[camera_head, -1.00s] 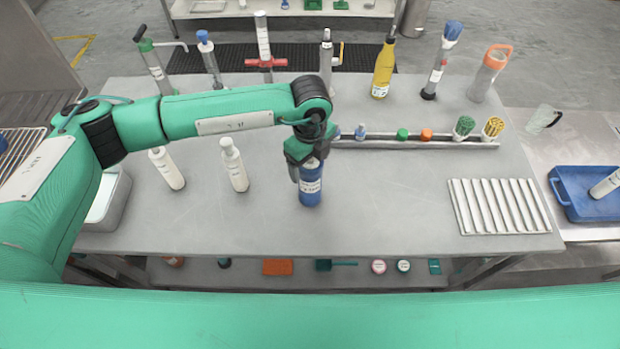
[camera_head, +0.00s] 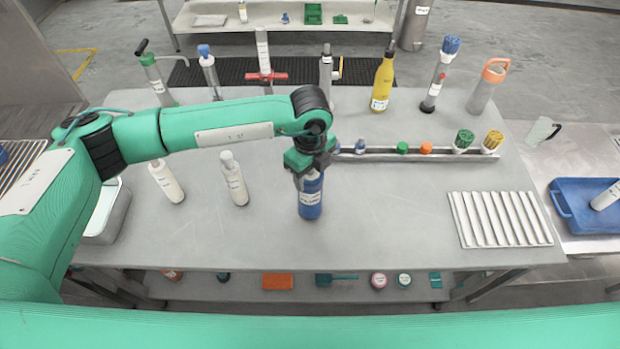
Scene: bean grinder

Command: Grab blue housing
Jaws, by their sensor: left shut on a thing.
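The blue housing (camera_head: 310,200) is a blue cylinder with a white label. It stands upright at the middle of the grey table (camera_head: 390,225). My left gripper (camera_head: 309,172) is above it with fingers pointing down, shut on its upper part. The fingers hide the top of the housing. I cannot tell whether its base touches the table. My right gripper is not in view.
Two white bottles (camera_head: 166,181) (camera_head: 233,178) stand left of the housing. A metal rail (camera_head: 400,156) with small caps and brushes lies behind it to the right. A ribbed white rack (camera_head: 500,219) lies at the right. Tall tools and a yellow bottle (camera_head: 382,82) line the back.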

